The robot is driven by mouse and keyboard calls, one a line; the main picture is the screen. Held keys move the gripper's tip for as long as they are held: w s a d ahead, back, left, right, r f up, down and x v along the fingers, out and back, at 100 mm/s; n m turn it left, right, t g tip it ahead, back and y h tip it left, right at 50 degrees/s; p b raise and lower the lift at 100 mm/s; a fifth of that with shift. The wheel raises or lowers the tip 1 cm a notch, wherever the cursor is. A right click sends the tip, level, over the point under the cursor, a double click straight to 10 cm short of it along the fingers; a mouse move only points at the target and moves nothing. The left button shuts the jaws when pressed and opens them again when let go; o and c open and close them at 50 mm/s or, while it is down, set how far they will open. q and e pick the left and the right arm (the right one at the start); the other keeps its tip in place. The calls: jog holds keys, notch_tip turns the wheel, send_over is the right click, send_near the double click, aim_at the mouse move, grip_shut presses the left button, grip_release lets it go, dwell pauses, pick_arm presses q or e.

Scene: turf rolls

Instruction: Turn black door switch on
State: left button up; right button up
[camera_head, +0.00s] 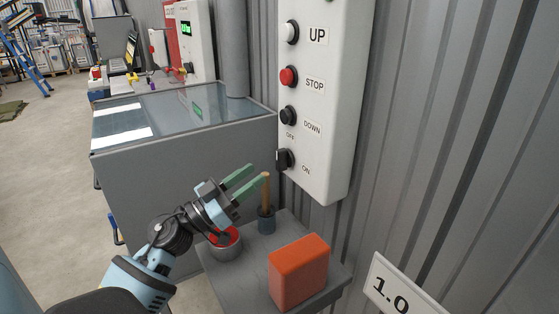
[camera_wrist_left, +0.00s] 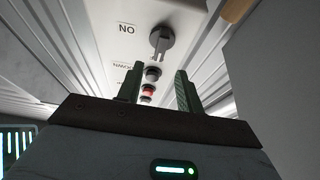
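The black door switch (camera_head: 284,160) is a rotary knob low on the white control panel (camera_head: 318,180), between the OFF and ON labels. In the left wrist view the dark knob (camera_wrist_left: 161,40) shows ahead of the fingers, near the ON label. My left gripper (camera_head: 252,178) has green fingers, parted and empty. It is below and left of the switch in the head view, apart from it. In the left wrist view the gap between the fingertips (camera_wrist_left: 158,78) is empty. My right gripper is not in view.
Above the switch are the black DOWN button (camera_head: 288,116), red STOP button (camera_head: 288,76) and white UP button (camera_head: 291,32). A grey shelf below holds an orange block (camera_head: 299,272), a red-rimmed tin (camera_head: 226,246) and a dark cup (camera_head: 266,220) with a wooden stick. A grey glass-topped cabinet (camera_head: 190,165) stands left.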

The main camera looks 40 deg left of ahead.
aim_at(277, 158)
pick_arm(q)
jog(key=p+x, duration=0.1)
jog(key=x, duration=0.6)
jog(key=shift+w+d+r, duration=0.1)
jog(key=shift+w+d, duration=0.05)
jog(key=shift+w, duration=0.05)
jog(key=shift+c, duration=0.3)
grip_shut()
